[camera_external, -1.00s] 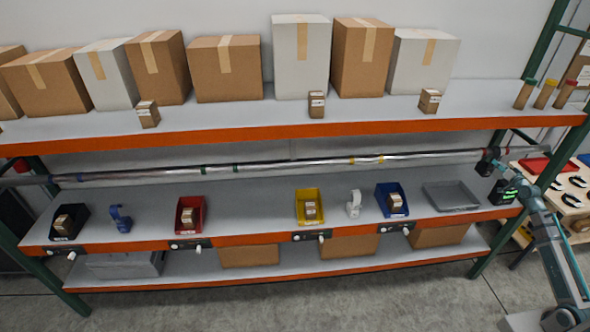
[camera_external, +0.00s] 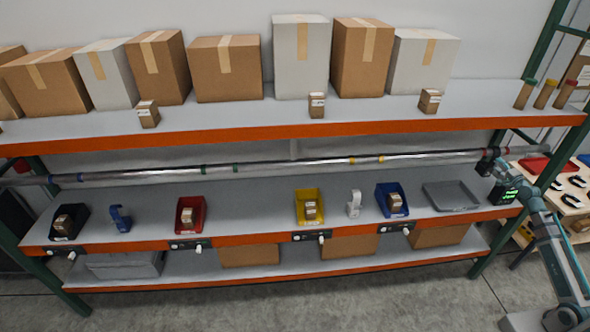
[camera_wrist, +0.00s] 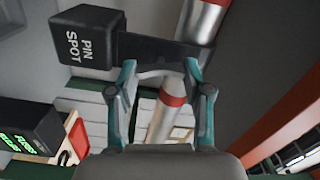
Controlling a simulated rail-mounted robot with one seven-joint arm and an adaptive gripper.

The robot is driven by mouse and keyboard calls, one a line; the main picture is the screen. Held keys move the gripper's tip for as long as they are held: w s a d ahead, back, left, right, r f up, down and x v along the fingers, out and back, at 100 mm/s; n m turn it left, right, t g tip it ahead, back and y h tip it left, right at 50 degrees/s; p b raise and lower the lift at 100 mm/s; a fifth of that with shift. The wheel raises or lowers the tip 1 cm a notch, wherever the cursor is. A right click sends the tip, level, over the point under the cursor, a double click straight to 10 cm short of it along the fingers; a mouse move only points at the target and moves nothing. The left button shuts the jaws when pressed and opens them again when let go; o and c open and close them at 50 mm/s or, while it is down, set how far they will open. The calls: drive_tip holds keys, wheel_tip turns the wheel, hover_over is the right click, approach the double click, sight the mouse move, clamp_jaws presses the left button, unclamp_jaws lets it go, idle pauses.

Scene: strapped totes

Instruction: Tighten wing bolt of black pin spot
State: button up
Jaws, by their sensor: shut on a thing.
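The black pin spot (camera_wrist: 88,38), lettered PIN SPOT, hangs on the metal pipe (camera_wrist: 168,118) by a dark bracket (camera_wrist: 158,48). In the external view the pin spot (camera_external: 487,161) is small, near the right end of the pipe. My gripper (camera_wrist: 162,72) is at the bracket, its two teal-and-grey fingers on either side of a pale curved piece, which looks like the wing bolt. It is shut on that piece; the contact itself is partly hidden. In the external view my gripper (camera_external: 498,168) is just beneath the pipe beside the pin spot.
An empty grey tray (camera_external: 451,196) and a blue bin (camera_external: 391,200) are further left. The orange shelf edge (camera_wrist: 285,115) runs along the right of the wrist view.

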drive_tip(key=shift+m+p, duration=0.45)
drive_tip(key=shift+m, duration=0.85)
drive_tip(key=o, duration=1.2)
